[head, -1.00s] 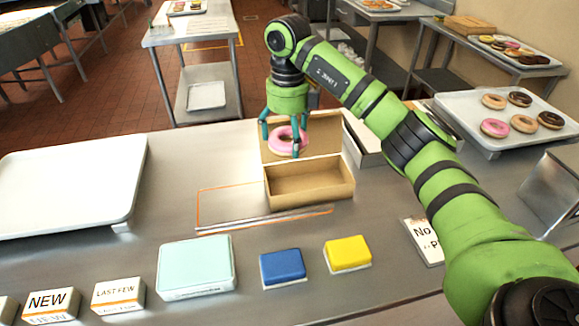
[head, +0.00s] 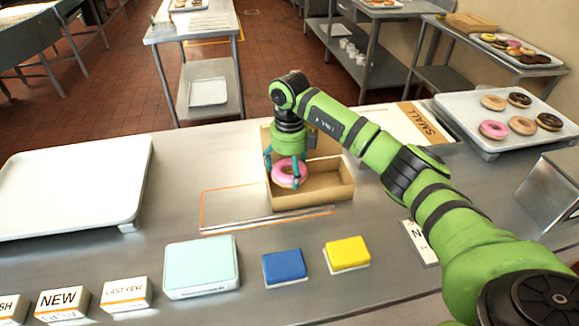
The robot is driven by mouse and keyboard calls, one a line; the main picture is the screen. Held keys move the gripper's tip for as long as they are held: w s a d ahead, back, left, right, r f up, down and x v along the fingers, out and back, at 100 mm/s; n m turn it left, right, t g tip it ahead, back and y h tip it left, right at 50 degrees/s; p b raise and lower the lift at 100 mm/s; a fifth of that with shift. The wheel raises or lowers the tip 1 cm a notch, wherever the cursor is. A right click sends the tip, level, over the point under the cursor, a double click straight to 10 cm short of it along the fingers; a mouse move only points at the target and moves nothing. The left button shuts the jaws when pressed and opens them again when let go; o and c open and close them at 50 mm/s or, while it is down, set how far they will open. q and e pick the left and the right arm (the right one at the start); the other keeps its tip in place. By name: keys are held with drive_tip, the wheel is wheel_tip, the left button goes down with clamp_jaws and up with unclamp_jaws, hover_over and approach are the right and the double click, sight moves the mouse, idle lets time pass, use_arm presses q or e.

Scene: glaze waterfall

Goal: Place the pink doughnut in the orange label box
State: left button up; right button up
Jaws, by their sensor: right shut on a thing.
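The pink doughnut (head: 279,176) is held on edge in my right gripper (head: 284,170), which is shut on it. They are at an open brown cardboard box (head: 325,193), with the doughnut low over its left part; whether it touches the box floor I cannot tell. The box's raised lid is behind, partly hidden by my gripper. An orange outline (head: 203,208) on the counter runs around the area left of the box. My left gripper is not in view.
A tray (head: 466,112) with several doughnuts, one of them pink, is at the right. An empty white tray (head: 70,190) is at the left. Blue (head: 284,267) and yellow (head: 348,253) blocks stand in front.

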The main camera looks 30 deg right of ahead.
drive_tip(key=shift+f+b, duration=0.35)
drive_tip(key=shift+f, duration=0.25)
drive_tip(key=o, duration=0.9)
drive_tip(key=shift+r, duration=0.1)
drive_tip(key=shift+r, duration=0.25)
drive_tip(key=shift+r+p, duration=0.6)
drive_tip(key=shift+p, duration=0.15)
wheel_tip(320, 180, up, 12)
drive_tip(key=b, duration=0.3)
drive_tip(key=shift+f+b, duration=0.25)
drive_tip(key=shift+b, duration=0.15)
